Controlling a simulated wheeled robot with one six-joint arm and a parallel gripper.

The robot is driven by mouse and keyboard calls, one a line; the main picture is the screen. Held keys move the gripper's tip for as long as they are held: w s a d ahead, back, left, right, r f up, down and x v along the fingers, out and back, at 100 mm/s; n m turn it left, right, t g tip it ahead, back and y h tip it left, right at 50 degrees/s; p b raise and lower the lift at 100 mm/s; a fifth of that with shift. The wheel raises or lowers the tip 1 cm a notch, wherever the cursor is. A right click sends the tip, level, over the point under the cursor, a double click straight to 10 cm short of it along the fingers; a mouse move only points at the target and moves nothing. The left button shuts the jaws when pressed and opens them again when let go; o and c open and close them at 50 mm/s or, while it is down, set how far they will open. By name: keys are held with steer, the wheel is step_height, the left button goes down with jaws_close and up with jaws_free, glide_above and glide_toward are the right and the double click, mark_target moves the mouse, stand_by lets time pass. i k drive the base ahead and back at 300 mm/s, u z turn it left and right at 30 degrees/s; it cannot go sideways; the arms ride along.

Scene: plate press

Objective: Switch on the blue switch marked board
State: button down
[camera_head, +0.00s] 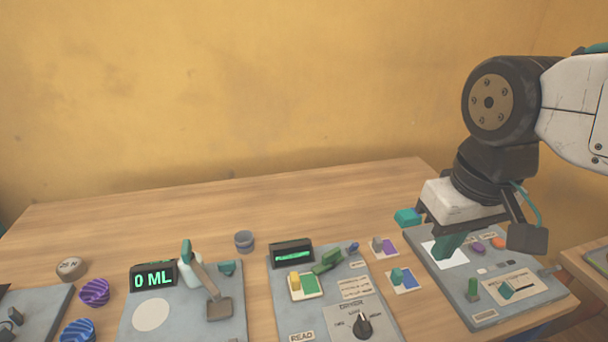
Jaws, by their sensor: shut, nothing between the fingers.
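A blue rocker switch (402,277) sits on a small pale plate between the middle panel and the right panel. Its marking is too small to read, so I cannot tell whether it says board. A similar purple switch (383,246) is just behind it. My gripper (447,248) is shut and empty, pointing down over the right panel. It is to the right of the blue switch and apart from it. It hides part of a white square (457,257) on that panel.
The right panel (480,315) carries buttons and green levers. The middle panel (316,318) has a display, a yellow-green switch and a black dial. A left panel (232,326) shows "0 ML". Purple and blue knobs (94,291) lie further left. The table's back is clear.

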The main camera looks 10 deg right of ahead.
mark_target(352, 250)
steer(key=k, duration=1.3)
steer(key=z, duration=0.65)
steer(key=i, duration=1.25)
steer(key=u, duration=0.65)
